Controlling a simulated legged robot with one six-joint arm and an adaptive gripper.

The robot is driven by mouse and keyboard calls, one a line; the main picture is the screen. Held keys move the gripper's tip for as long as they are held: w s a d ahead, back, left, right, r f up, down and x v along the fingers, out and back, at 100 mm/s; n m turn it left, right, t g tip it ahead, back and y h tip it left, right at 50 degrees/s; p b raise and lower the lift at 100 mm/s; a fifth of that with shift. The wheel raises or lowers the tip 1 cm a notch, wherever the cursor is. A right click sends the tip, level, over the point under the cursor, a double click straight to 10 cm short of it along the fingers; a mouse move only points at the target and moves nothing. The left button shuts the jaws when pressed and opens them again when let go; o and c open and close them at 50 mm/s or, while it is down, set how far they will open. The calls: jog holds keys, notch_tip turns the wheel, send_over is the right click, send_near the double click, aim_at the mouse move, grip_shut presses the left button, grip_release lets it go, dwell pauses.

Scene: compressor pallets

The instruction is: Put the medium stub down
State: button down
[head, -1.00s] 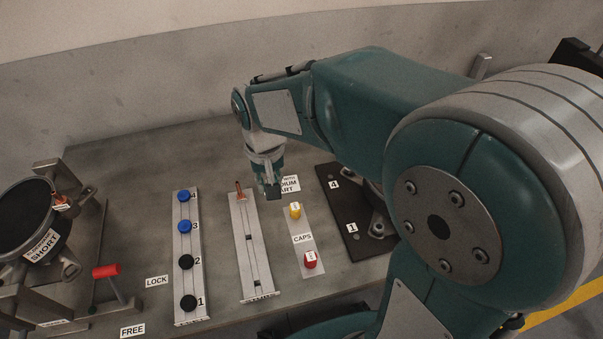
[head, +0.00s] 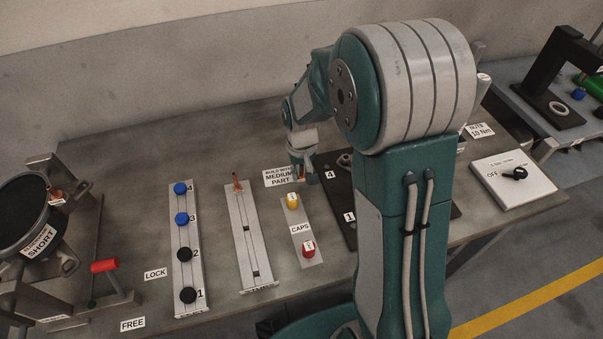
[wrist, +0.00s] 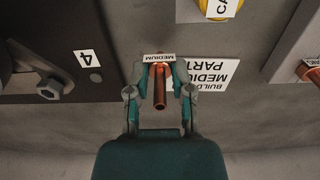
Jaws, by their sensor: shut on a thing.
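The medium stub (wrist: 160,92) is a copper tube with a white MEDIUM tag, held between the two fingers of my gripper (wrist: 160,72) in the wrist view. In the head view my gripper (head: 302,176) points down between the medium-part sign (head: 281,177) and the black plate (head: 340,205). I cannot tell how high the stub is above the bench. Another copper stub (head: 238,184) stands at the far end of the pale stub rack (head: 248,232); its tag shows partly at the right edge of the wrist view (wrist: 308,70).
The caps strip (head: 309,262) has a yellow cap (head: 292,201) and a red cap (head: 308,249). A strip of blue and black knobs (head: 186,250) lies left of the rack. The black plate has fittings, partly hidden by my arm. A SHORT compressor (head: 22,215) stands far left.

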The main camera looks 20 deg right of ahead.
jog(key=shift+a+f, duration=0.15)
jog(key=shift+f, duration=0.35)
jog(key=c, duration=0.5)
grip_release()
jog(key=shift+f, duration=0.1)
